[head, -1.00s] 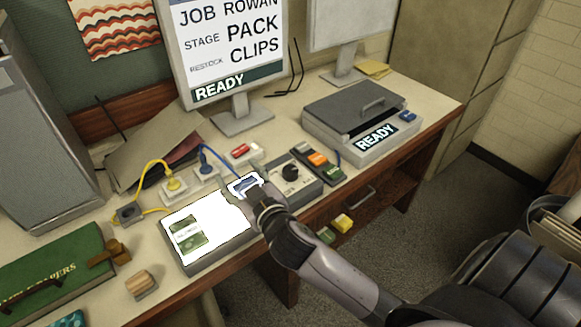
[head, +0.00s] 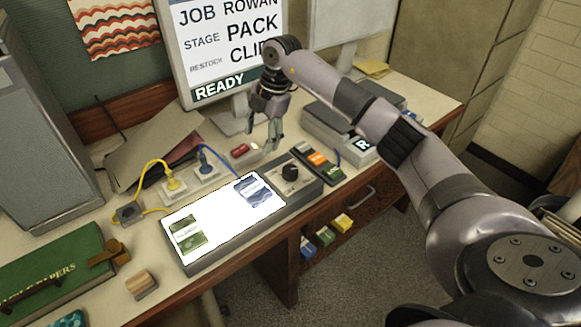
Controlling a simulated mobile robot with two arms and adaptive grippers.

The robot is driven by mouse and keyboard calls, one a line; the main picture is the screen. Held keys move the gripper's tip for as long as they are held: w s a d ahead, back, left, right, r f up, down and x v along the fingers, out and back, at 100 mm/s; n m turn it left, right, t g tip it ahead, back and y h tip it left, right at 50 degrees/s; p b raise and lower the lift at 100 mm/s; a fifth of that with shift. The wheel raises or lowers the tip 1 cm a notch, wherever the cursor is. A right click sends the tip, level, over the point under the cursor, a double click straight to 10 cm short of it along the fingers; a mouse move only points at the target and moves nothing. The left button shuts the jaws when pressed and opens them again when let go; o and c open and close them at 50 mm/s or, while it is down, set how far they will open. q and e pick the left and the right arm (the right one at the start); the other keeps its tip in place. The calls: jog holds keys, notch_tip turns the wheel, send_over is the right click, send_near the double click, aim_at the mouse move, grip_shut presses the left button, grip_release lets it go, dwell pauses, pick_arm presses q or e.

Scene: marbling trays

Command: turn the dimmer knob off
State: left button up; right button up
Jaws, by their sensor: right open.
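The black round dimmer knob (head: 290,172) stands on the grey control section at the right end of a light box (head: 215,258). The box's panel (head: 215,208) glows bright white. My right gripper (head: 263,138) is open, points down, and is above and behind the knob, apart from it. Its fingers hold nothing that I can see. My left gripper is not in view.
A green card (head: 187,232) and a blue card (head: 253,190) lie on the panel. A red-and-white switch piece (head: 240,150), a row of coloured buttons (head: 318,160) and plugs with yellow and blue cables surround the box. A monitor (head: 195,60) stands behind.

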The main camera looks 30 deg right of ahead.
jog(key=s+d+r+m+g+h, duration=0.1)
jog(key=s+d+r+m+h, duration=0.15)
jog(key=d, duration=0.55)
jog(key=p, duration=0.5)
send_near(290, 169)
jog(key=f, duration=0.9)
jog(key=shift+w+f, duration=0.15)
jog(key=shift+w, duration=0.05)
jog(key=c, duration=1.2)
jog(key=shift+o, duration=0.2)
jog(key=shift+b, duration=0.4)
